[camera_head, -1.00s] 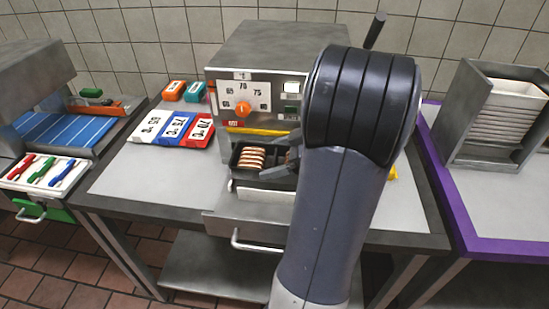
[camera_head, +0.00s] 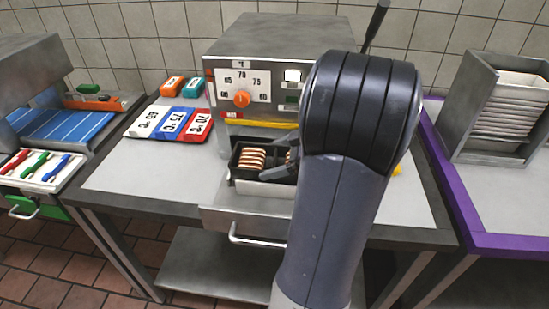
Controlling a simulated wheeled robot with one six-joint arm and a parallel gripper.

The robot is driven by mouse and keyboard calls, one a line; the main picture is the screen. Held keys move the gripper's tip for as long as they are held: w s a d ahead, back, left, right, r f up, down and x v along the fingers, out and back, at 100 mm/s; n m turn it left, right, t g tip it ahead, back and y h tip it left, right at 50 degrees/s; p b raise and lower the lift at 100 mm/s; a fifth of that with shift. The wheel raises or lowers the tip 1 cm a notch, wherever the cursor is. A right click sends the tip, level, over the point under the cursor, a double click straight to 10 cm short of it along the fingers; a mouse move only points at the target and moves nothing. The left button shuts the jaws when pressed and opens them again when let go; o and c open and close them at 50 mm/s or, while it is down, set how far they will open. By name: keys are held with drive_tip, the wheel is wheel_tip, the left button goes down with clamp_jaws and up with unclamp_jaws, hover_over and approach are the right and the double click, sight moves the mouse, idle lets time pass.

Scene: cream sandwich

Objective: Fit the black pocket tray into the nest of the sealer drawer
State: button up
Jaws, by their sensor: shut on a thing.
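The black pocket tray (camera_head: 239,171) is at the front of the sealer, with a stack of round cream sandwiches (camera_head: 252,159) in its left pocket. More sandwiches show partly at its right, behind my arm. My gripper (camera_head: 284,172) is shut on the tray's right front part; its fingertips are largely hidden by my arm. The pulled-out sealer drawer (camera_head: 250,212) lies below the tray, with a bar handle at its front. The nest is covered by the tray and a pale front plate (camera_head: 262,189). I cannot tell whether the tray is seated or just above it.
The sealer (camera_head: 262,62) has an orange temperature dial (camera_head: 241,98) and a yellow bar (camera_head: 262,123). Temperature cards (camera_head: 172,123) lie to its left. A tray rack (camera_head: 500,105) stands at right on a purple-edged table. The grey tabletop left of the drawer is clear.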

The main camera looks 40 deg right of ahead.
drive_tip(key=o, duration=0.8)
drive_tip(key=shift+s, duration=0.1)
drive_tip(key=v, duration=1)
drive_tip(key=shift+s+d+r+b, duration=0.2)
drive_tip(key=shift+s+d+b, duration=0.05)
drive_tip(key=shift+b, duration=0.1)
drive_tip(key=shift+w+a, duration=0.1)
drive_tip(key=x, duration=0.3)
drive_tip(key=p+x, duration=0.1)
drive_tip(key=x, duration=0.2)
drive_tip(key=r+p+x, duration=0.1)
drive_tip(key=x, duration=0.3)
drive_tip(key=shift+w+a+f, duration=0.1)
drive_tip(key=shift+w+a, duration=0.1)
drive_tip(key=shift+w, duration=0.1)
drive_tip(key=shift+r+p, duration=0.3)
drive_tip(key=shift+p, duration=0.2)
